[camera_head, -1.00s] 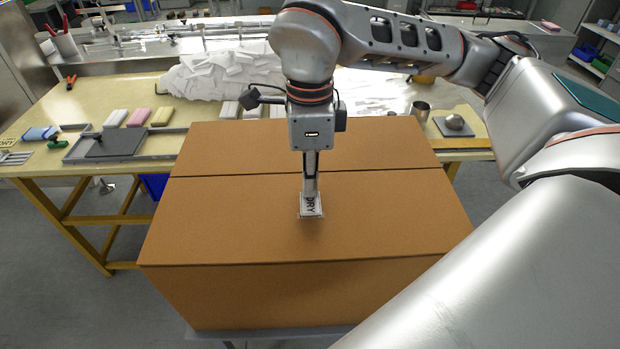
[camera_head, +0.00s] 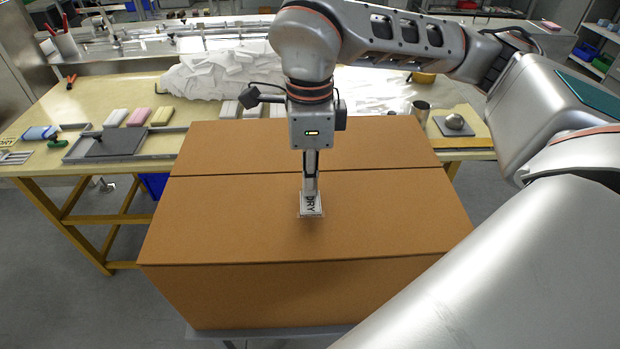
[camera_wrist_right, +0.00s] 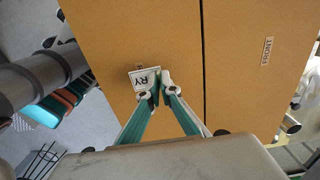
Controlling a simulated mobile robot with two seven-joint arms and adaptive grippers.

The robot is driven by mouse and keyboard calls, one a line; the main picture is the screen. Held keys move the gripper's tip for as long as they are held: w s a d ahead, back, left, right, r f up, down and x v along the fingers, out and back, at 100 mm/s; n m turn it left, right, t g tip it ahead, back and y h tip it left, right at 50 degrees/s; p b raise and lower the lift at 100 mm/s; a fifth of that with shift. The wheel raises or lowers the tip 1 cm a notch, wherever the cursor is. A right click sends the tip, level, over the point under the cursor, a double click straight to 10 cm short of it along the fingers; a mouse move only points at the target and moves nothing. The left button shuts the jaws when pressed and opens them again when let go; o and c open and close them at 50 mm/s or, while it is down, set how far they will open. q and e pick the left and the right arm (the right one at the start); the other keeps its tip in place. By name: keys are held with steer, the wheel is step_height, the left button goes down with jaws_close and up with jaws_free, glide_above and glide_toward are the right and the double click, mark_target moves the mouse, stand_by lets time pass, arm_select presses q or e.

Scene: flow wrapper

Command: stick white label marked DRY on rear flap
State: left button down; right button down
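The white label marked DRY (camera_head: 311,204) is at the top face of the large brown box, over the near flap (camera_head: 225,225). My right gripper (camera_head: 311,188) points straight down at it, fingertips together at the label's edge. In the right wrist view the label (camera_wrist_right: 143,80) shows the letters RY, and the fingertips (camera_wrist_right: 160,80) close on its right edge. The label is at or just above the cardboard; I cannot tell if it touches. The far flap (camera_head: 235,145) lies beyond the seam. My left gripper is out of view.
A wooden workbench (camera_head: 100,100) stands behind the box, with a grey tray (camera_head: 115,146), coloured blocks, a pile of white pieces (camera_head: 222,75) and a metal cup (camera_head: 420,110). My right arm covers the right side.

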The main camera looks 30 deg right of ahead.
steer(key=shift+f+b, duration=0.8)
steer(key=shift+f, duration=0.3)
stand_by(1.0)
stand_by(0.3)
steer(key=c, duration=2.4)
jaws_free()
steer(key=shift+o, duration=0.2)
steer(key=o, duration=0.5)
steer(key=shift+r, duration=0.15)
